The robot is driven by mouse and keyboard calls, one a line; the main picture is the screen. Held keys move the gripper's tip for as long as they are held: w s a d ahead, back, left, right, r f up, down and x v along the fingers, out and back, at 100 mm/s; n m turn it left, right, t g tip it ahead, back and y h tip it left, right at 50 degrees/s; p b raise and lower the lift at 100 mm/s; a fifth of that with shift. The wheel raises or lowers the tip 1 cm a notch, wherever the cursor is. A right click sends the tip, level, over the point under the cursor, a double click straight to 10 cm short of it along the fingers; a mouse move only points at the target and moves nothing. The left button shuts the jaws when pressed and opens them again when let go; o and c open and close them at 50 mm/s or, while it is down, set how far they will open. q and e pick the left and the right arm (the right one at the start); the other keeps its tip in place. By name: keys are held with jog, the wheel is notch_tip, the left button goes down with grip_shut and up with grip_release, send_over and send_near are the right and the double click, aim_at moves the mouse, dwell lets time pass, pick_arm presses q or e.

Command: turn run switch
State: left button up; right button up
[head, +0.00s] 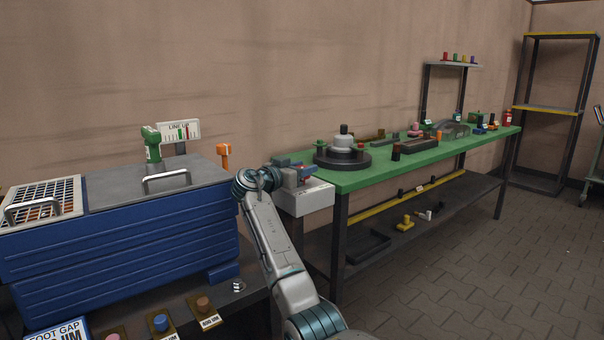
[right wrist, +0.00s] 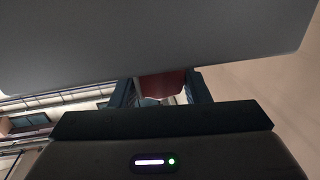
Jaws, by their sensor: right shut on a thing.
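My right gripper (head: 298,172) is at the pale grey box (head: 308,198) beside the near left end of the green table. In the right wrist view, a dark red piece (right wrist: 162,84) sits between its two dark fingers. It looks like the handle of the run switch, and the gripper is shut on it. The gripper hides most of the switch in the head view, so which way it is turned cannot be told. A large grey surface fills the top of the right wrist view. My left gripper is not in view.
A blue cabinet (head: 130,228) with a grey lid stands at left, with an orange-handled tool (head: 224,155) behind it. The green table (head: 375,172) carries a dark round turntable (head: 342,158) and several small parts. Open floor lies at right.

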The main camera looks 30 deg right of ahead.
jog(key=shift+m+g+b, duration=0.35)
jog(key=shift+m+g, duration=0.15)
jog(key=shift+g, duration=0.3)
jog(key=o, duration=1)
jog(key=shift+a, duration=0.1)
jog(key=a, duration=0.3)
jog(key=s+a, duration=0.1)
jog(key=a, duration=0.6)
jog(key=shift+s+a+p, duration=0.25)
jog(key=shift+s+p, duration=0.05)
jog(key=shift+p, duration=0.05)
jog(key=shift+a, duration=0.1)
